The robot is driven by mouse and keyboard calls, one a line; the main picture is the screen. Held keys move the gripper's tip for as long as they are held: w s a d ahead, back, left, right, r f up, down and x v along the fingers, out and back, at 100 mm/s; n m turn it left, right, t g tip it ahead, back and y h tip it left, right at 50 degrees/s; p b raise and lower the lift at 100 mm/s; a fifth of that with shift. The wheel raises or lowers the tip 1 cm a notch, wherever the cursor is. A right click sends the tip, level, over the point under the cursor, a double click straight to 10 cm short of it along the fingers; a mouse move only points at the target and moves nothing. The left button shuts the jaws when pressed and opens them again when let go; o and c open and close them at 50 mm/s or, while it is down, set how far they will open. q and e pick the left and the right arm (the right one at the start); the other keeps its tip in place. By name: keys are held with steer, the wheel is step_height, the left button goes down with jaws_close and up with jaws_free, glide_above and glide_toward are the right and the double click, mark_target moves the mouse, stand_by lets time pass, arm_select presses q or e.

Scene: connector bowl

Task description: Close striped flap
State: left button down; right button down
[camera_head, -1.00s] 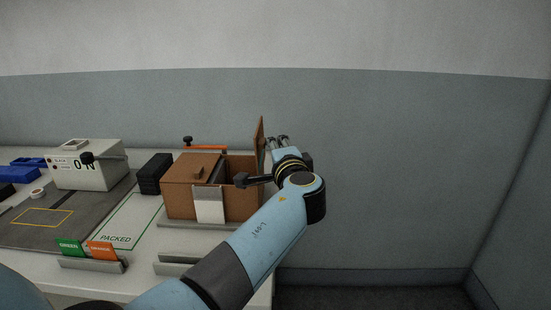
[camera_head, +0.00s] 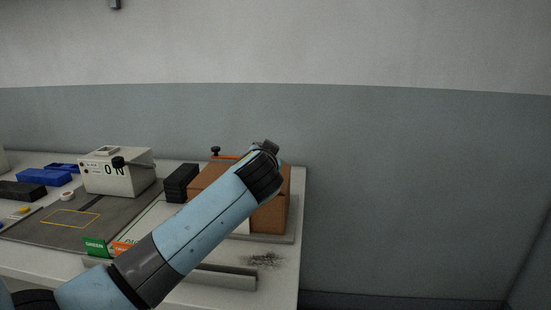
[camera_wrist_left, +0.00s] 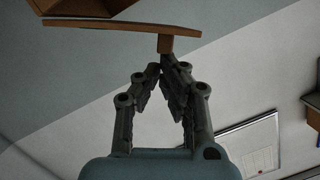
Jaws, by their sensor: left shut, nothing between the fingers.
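The brown box (camera_head: 270,216) stands near the right end of the table in the head view, largely hidden behind my left arm. No flap stands above it on the right, and I see no stripes. In the left wrist view a brown panel (camera_wrist_left: 110,27) with a small brown block (camera_wrist_left: 165,44) on its edge lies just beyond my left gripper (camera_wrist_left: 163,72). I cannot tell which flap this is. The gripper's fingertips are together, empty and close to the block; contact is unclear. In the head view the gripper is mostly hidden behind its wrist. My right gripper is not in view.
A black stack (camera_head: 180,183) stands left of the box, with a white device (camera_head: 118,172) farther left. Green (camera_head: 95,247) and orange (camera_head: 122,248) cards and a grey rail (camera_head: 222,277) are in front. Right of the table is open floor.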

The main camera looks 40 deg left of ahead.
arm_select(q)
steer(key=shift+s+a+f+n+h+b, duration=0.2)
steer(key=shift+s+a+f+n+b, duration=0.1)
steer(key=shift+a+f+n+b, duration=0.2)
steer(key=shift+s+a+f+n+h+b, duration=0.2)
steer(key=shift+s+a+f+n+b, duration=0.15)
steer(key=shift+a+n, duration=0.2)
steer(key=shift+s+a+f+n+t+h+b, duration=0.15)
steer(key=shift+a+f+n+b, duration=0.1)
steer(key=shift+f+n, duration=0.2)
steer(key=shift+s+a+f+n+t+h+b, duration=0.1)
steer(key=shift+a+f+n+t+h+b, duration=0.1)
steer(key=shift+f+n, duration=0.15)
steer(key=shift+s+a+f, duration=0.15)
steer(key=shift+a+f, duration=0.1)
steer(key=shift+f, duration=0.15)
